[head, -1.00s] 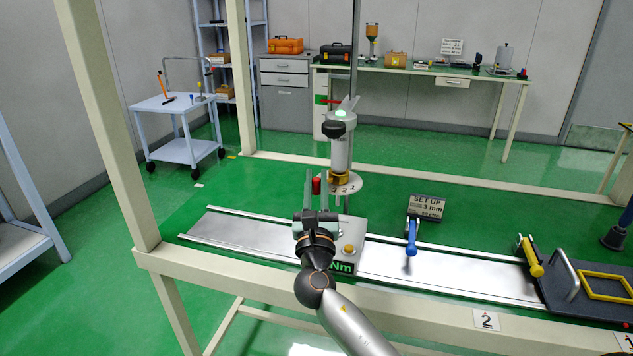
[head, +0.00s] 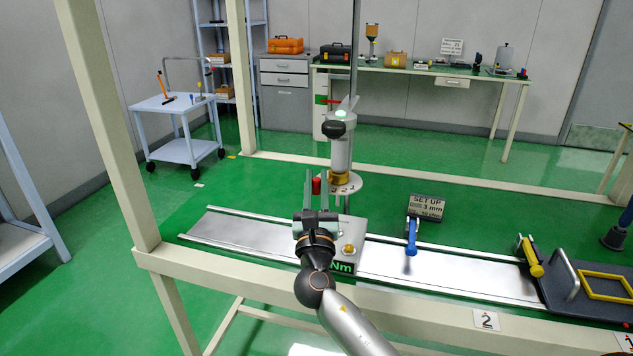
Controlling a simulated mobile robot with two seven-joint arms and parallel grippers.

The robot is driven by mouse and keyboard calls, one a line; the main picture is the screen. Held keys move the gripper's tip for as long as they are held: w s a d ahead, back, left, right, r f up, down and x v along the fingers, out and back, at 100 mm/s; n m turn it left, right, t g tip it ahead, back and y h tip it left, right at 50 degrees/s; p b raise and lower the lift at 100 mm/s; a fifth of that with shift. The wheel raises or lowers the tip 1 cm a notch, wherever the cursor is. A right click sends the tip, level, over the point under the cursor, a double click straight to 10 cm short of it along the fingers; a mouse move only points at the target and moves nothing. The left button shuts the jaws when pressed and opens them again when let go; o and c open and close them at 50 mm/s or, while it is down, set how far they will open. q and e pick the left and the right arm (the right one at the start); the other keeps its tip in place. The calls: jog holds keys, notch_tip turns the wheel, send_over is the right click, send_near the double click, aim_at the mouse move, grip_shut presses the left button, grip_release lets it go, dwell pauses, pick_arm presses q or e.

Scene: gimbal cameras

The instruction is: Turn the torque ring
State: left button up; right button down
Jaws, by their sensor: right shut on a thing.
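The torque tool (head: 341,150) stands upright as a silver cylinder with a black knob at its upper left and a brass collar low down. Below the collar is the torque ring (head: 352,187), a pale flat disc with dark digits on it. A red handle (head: 316,187) stands at the ring's left side. My right gripper (head: 317,183) reaches up from below, its fingers on either side of the red handle, shut on it. The gripper hides the handle's lower part and the ring's left edge. My left gripper is not in view.
Under the tool is a grey box with a yellow button (head: 348,250) and a green "Nm" display (head: 342,268). A metal rail (head: 440,275) runs along the bench. A blue-handled lever (head: 411,238) and a "SET UP" sign (head: 427,207) stand to the right.

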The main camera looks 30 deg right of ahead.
jog(key=shift+s+d+r+n+t+y+p, duration=0.1)
jog(key=shift+s+n+t+y+p, duration=0.3)
jog(key=shift+y, duration=0.4)
jog(key=n+t+y, duration=0.1)
jog(key=y, duration=0.1)
jog(key=s+n+t+y, duration=0.1)
jog(key=n+y, duration=0.1)
jog(key=y, duration=0.1)
jog(key=s+d+n+t+y+b, duration=0.1)
jog(key=y, duration=0.1)
jog(key=shift+y, duration=0.3)
jog(key=shift+s+d+n+y, duration=0.1)
jog(key=shift+n+y, duration=0.4)
jog(key=shift+y, duration=0.3)
